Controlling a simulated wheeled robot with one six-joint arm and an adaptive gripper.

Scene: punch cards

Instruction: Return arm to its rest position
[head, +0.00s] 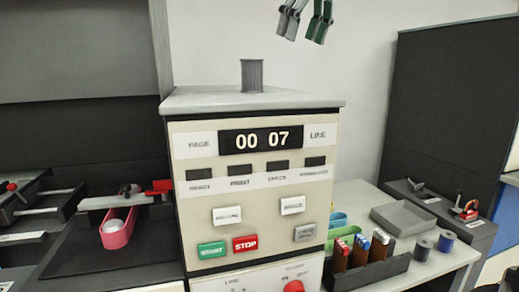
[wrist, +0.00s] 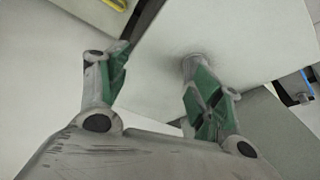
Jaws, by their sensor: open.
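My gripper (head: 305,22) shows at the top edge of the head view, above and to the right of the machine's top. Its fingers are apart and nothing is between them. In the wrist view the two green-padded fingers (wrist: 155,90) are spread, with a pale surface behind them. Most of my arm is outside the head view.
A cream machine (head: 255,190) with a display reading 00 07 stands in the middle, a short grey cylinder (head: 252,75) on its top. A pink holder (head: 118,230) is at left. A grey tray (head: 404,217) and spools (head: 423,246) are at right. Air around my gripper is clear.

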